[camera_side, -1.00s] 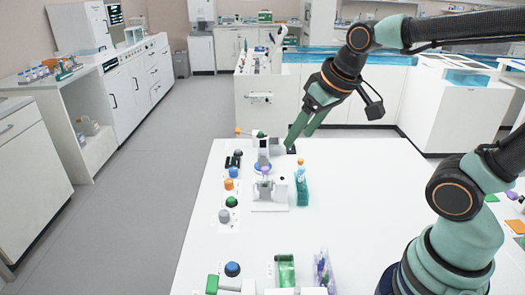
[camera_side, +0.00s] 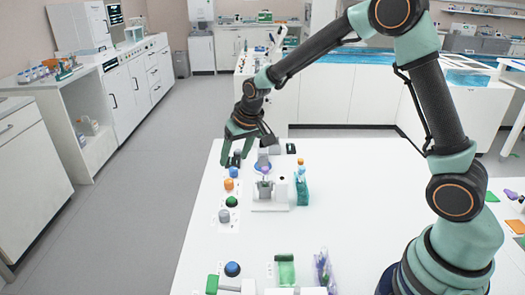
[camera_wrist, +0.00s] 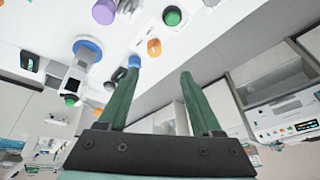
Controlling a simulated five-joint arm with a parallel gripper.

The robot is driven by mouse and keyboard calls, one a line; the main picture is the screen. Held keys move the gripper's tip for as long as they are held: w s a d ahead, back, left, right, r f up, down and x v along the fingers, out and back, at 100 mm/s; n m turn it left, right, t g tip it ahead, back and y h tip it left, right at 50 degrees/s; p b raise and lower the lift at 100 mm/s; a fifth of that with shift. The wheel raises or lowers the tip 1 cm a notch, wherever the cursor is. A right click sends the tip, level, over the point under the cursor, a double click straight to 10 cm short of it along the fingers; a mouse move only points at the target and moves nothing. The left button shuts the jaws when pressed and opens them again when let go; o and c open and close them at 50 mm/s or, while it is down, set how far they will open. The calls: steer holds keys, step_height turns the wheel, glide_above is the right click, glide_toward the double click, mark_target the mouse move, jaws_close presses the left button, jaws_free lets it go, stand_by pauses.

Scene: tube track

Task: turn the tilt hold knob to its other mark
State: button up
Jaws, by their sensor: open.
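Several round knobs stand in a row along the left edge of the white bench; their labels are too small to read, so I cannot tell which one is the tilt hold knob. In the side view they include a blue knob (camera_side: 233,172), an orange knob (camera_side: 228,184) and a green knob (camera_side: 231,201). My gripper (camera_side: 236,160) is open, pointing down at the row's far end, and hides part of it. In the wrist view my gripper (camera_wrist: 157,74) is empty; a blue knob (camera_wrist: 134,61) shows just beyond its left fingertip, and an orange knob (camera_wrist: 154,47) lies farther off.
A white instrument with a blue ring (camera_side: 262,168) stands right of the knobs, close to my gripper. A teal bottle with an orange cap (camera_side: 302,188) is beside it.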

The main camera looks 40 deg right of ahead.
mark_target(229, 181)
steer(key=x, duration=0.8)
steer(key=d+x, duration=0.1)
steer(key=x, duration=0.3)
